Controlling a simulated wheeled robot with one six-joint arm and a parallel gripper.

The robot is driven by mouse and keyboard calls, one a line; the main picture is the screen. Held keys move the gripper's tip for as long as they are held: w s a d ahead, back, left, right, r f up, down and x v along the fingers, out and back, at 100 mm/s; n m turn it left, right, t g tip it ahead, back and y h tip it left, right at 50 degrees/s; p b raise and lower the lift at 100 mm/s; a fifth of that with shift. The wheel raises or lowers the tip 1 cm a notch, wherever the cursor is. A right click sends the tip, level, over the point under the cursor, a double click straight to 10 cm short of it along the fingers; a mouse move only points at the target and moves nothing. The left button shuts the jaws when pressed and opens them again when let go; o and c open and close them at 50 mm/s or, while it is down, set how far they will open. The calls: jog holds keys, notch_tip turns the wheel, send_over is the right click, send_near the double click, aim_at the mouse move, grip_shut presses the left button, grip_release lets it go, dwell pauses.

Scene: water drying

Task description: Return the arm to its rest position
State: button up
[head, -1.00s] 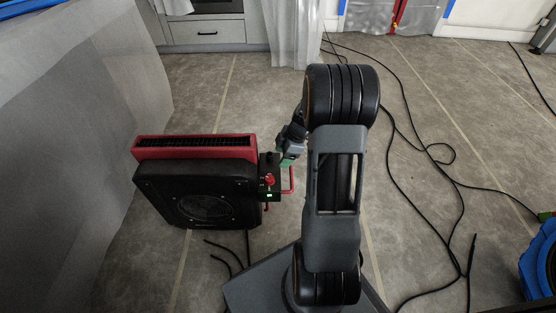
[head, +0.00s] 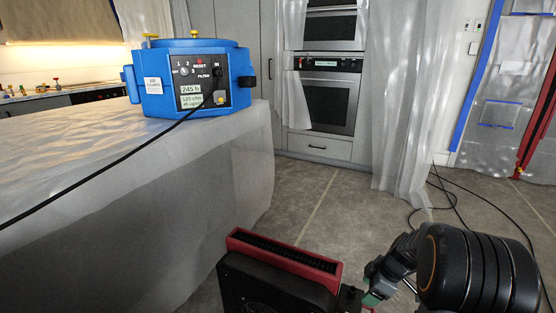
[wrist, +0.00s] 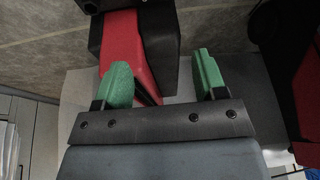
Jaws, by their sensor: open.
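My gripper (wrist: 162,82) shows in the wrist view with its two green fingertips apart and nothing held between them. A red and black machine (head: 285,262) stands on the floor, and part of its red surface (wrist: 130,45) shows just beyond the left fingertip in the wrist view. I cannot tell whether they touch. In the head view my gripper (head: 371,298) is at the bottom, just right of the machine, with one green tip visible. The machine's lower part is cut off by the frame.
A blue air cleaner (head: 190,80) sits on a sheet-covered counter (head: 150,175) at left, its black cable running across the counter. Ovens (head: 322,95) and plastic curtains (head: 403,110) stand at the back. Cables (head: 470,205) lie on the floor at right. The middle floor is clear.

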jog(key=s+a+r+m+h+p, duration=0.1)
jog(key=s+a+r+m+p, duration=0.3)
jog(key=r+p, duration=0.5)
jog(key=s+a+r+m+t+h+p, duration=0.1)
jog(key=s+a+r+m+p, duration=0.3)
jog(key=r+p, duration=0.6)
jog(key=s+a+r+m+t+h+p, duration=0.1)
jog(key=s+a+r+m+p, duration=0.3)
jog(key=r, duration=2.1)
jog(key=s+a+p, duration=0.1)
jog(key=p, duration=0.5)
jog(key=shift+s+r+m+h, duration=0.3)
jog(key=shift+r+m+h, duration=0.1)
